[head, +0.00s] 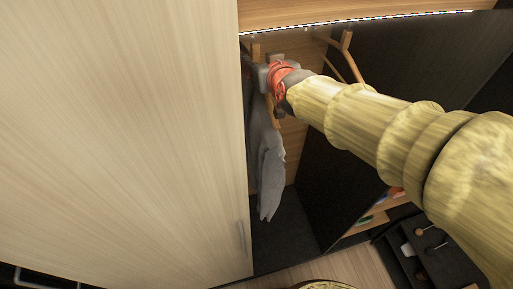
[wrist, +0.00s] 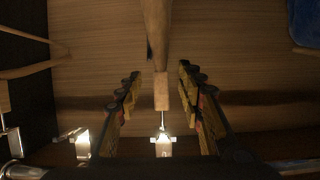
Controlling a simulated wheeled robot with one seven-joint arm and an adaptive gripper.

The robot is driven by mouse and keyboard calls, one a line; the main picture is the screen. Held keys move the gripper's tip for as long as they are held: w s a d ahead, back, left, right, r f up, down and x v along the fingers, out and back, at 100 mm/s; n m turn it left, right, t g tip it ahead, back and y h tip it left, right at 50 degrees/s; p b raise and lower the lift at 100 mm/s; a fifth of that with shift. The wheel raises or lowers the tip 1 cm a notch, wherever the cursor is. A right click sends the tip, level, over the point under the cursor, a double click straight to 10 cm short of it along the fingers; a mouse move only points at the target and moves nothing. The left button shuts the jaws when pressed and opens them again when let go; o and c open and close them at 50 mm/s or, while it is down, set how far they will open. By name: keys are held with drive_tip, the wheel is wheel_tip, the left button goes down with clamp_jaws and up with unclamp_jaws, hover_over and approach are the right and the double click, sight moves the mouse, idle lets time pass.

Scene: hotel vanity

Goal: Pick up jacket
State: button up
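A grey jacket (head: 268,180) hangs inside the open closet in the head view, partly hidden behind the pale door at left. My arm reaches into the closet, and my gripper is up near the rail, above the jacket; its fingers are hard to make out there. In the wrist view my gripper (wrist: 158,78) is open, with a finger on each side of a wooden hanger (wrist: 157,35). Gaps show between the fingers and the hanger. I cannot clearly make out the jacket's cloth in the wrist view.
The pale closet door (head: 120,140) fills the left of the head view. Another wooden hanger (head: 345,55) hangs right of my gripper, and hangers (wrist: 30,70) show at left in the wrist view. A dark panel (head: 345,165) stands right of the jacket. A blue thing (wrist: 304,22) is at upper right.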

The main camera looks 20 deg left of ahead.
sight(256, 58)
drive_tip(key=x, duration=0.4)
drive_tip(key=shift+w+a+r+p, duration=0.2)
drive_tip(key=shift+p, duration=0.2)
drive_tip(key=shift+s, duration=0.1)
drive_tip(key=shift+c, duration=0.5)
clamp_jaws()
drive_tip(key=shift+r, duration=0.15)
idle(0.3)
